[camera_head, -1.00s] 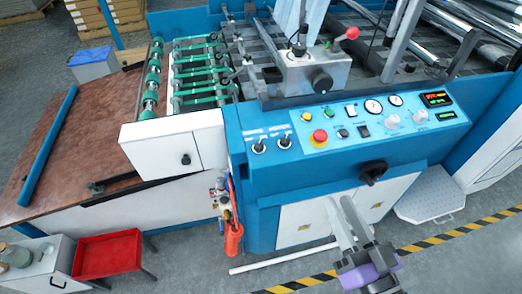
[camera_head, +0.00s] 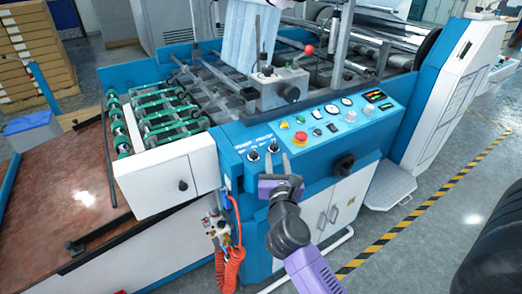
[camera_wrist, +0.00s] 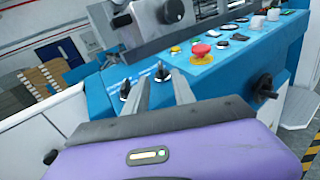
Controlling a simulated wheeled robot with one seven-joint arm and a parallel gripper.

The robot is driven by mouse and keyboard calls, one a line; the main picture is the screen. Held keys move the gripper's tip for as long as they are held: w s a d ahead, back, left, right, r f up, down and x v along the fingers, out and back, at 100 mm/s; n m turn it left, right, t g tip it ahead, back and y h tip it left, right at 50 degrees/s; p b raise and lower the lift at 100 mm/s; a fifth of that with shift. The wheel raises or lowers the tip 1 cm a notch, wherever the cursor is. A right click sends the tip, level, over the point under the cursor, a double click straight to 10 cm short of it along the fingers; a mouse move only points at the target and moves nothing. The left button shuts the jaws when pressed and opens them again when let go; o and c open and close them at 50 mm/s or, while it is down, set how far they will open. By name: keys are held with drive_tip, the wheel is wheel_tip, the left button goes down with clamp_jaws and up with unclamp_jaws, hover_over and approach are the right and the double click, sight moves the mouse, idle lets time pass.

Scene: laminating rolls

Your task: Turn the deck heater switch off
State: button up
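Two black toggle switches stand side by side at the left end of the blue control panel, a left one (camera_head: 253,155) and a right one (camera_head: 274,147). Small white labels sit above them, too small to read, so I cannot tell which is the deck heater switch. My gripper (camera_head: 278,163) is in front of the panel, close to the right switch, with its two fingers apart and nothing between them. In the wrist view the right switch (camera_wrist: 162,74) shows between and beyond the fingertips, and the left switch (camera_wrist: 125,90) is just left of the left finger. Contact is not clear.
The panel also carries a red emergency button (camera_head: 301,138), gauges, knobs and a display (camera_head: 375,96). A black knob (camera_head: 344,163) sticks out from the front. A red-knobbed lever (camera_head: 309,50) rises behind. An orange coiled hose (camera_head: 230,262) hangs at lower left.

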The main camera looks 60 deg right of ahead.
sight(275, 147)
drive_tip(key=shift+w+d, duration=0.25)
drive_tip(key=shift+d, duration=0.2)
drive_tip(key=p+x, duration=0.1)
drive_tip(key=x, duration=0.5)
drive_tip(key=shift+w+d, duration=0.15)
drive_tip(key=shift+d, duration=0.25)
clamp_jaws()
